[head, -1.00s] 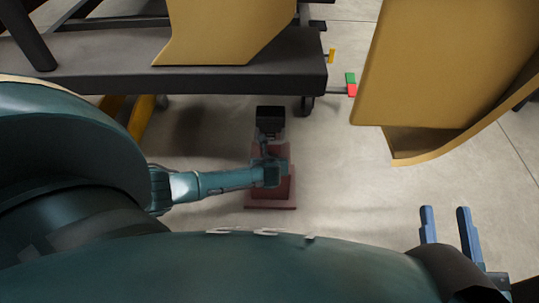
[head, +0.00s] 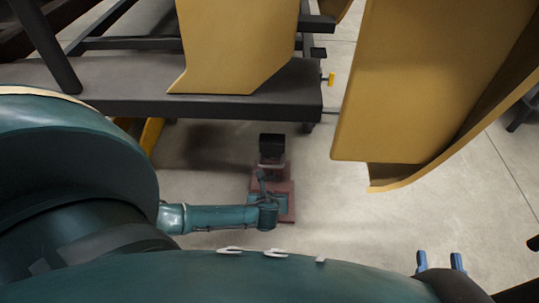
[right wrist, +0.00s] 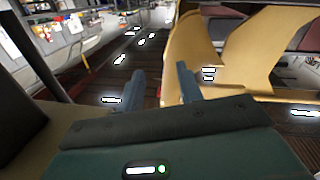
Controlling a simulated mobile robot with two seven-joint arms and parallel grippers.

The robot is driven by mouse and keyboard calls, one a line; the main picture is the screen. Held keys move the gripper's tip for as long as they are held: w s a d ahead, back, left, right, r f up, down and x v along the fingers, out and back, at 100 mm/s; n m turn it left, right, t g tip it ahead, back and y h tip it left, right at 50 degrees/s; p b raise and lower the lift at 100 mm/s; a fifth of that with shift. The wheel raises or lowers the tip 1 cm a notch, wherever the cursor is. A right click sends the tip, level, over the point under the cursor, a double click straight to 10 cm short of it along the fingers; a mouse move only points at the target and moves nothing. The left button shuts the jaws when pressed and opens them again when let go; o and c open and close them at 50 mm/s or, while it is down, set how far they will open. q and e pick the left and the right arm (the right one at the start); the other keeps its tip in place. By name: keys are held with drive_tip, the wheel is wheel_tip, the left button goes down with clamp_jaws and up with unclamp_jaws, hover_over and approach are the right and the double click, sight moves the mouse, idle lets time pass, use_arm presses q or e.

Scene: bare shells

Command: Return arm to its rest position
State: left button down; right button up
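My right gripper (head: 438,258) is at the lower right of the head view, with only its blue fingertips showing past a dark rounded part of my own arm. In the right wrist view the two blue fingers of the right gripper (right wrist: 160,84) stand clearly apart with nothing between them. The gripper is open and empty. Large teal links of my own arms fill the left and bottom of the head view. My left gripper cannot be made out.
A tan curved shell panel (head: 415,85) hangs close at the right of the head view. Another tan panel (head: 235,45) stands by a dark rack (head: 120,85). The right wrist view shows tan panels (right wrist: 262,50) ahead.

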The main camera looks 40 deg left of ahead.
use_arm(q)
drive_tip(key=shift+s+d+r, duration=0.15)
drive_tip(key=shift+s+r, duration=0.15)
idle(0.4)
